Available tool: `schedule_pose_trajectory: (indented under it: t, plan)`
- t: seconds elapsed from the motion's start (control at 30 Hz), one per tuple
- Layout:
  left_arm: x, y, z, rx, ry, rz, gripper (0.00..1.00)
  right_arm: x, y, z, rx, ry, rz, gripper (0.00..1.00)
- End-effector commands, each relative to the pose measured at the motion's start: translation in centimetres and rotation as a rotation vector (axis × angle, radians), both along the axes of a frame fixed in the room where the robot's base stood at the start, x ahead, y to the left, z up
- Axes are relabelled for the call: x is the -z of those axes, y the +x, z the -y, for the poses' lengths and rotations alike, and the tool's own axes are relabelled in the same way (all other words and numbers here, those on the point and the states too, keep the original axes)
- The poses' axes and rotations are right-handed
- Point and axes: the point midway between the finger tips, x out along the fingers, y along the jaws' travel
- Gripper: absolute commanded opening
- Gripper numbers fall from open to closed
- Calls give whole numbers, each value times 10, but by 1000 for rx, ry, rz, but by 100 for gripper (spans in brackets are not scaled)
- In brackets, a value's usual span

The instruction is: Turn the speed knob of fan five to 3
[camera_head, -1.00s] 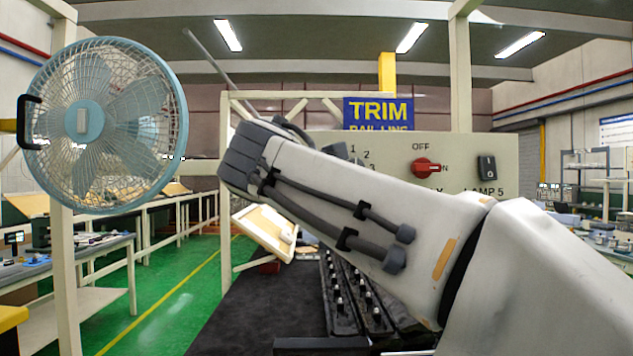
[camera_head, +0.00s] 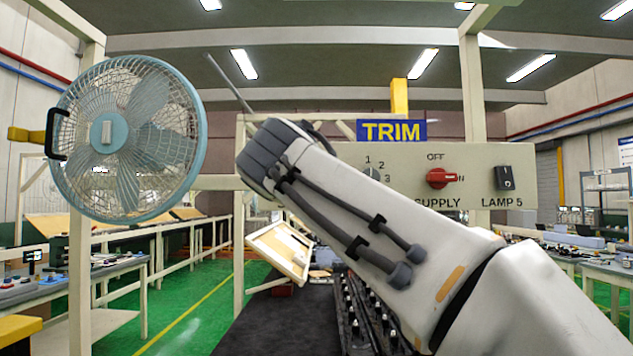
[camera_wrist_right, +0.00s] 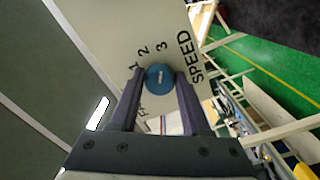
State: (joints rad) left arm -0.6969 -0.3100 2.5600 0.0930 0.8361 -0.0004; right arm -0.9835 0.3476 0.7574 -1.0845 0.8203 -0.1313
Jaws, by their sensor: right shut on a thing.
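Fan five's speed knob is a round blue knob (camera_wrist_right: 158,86) on the cream panel (camera_wrist_right: 110,18), seen in the right wrist view. The numbers 1, 2 and 3 and the word SPEED are printed around it; the OFF lettering is partly hidden by a finger. A short white mark on the knob runs roughly toward the 3. My right gripper (camera_wrist_right: 159,76) is shut on the knob, one dark finger on each side. In the head view my right arm (camera_head: 345,190) covers the knob, while 1, 2 and 3 show above it. My left gripper is out of view.
A light blue caged fan (camera_head: 107,132) hangs on a post at the left. On the same panel are a red supply switch (camera_head: 437,178) and a black lamp 5 rocker switch (camera_head: 505,177), right of my arm. A dark table with trim parts lies below.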

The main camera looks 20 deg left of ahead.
Motion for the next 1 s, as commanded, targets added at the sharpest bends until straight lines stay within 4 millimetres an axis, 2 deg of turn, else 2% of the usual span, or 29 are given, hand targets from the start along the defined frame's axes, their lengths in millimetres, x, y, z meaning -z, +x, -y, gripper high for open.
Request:
schedule_pose_trajectory:
  t: [0.43,0.47,0.5,0.53,0.87,1.0]
  plan:
    - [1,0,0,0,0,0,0,2,0,-1,1,10,-9,0]
    - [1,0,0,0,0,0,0,3,0,-1,1,10,-9,51]
    - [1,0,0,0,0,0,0,2,0,-1,1,10,-9,66]
    - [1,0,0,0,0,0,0,2,0,0,1,9,-8,76]
    - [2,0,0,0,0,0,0,1,-1,0,0,9,-4,76]
    - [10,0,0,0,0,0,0,3,-14,4,-2,11,-2,76]
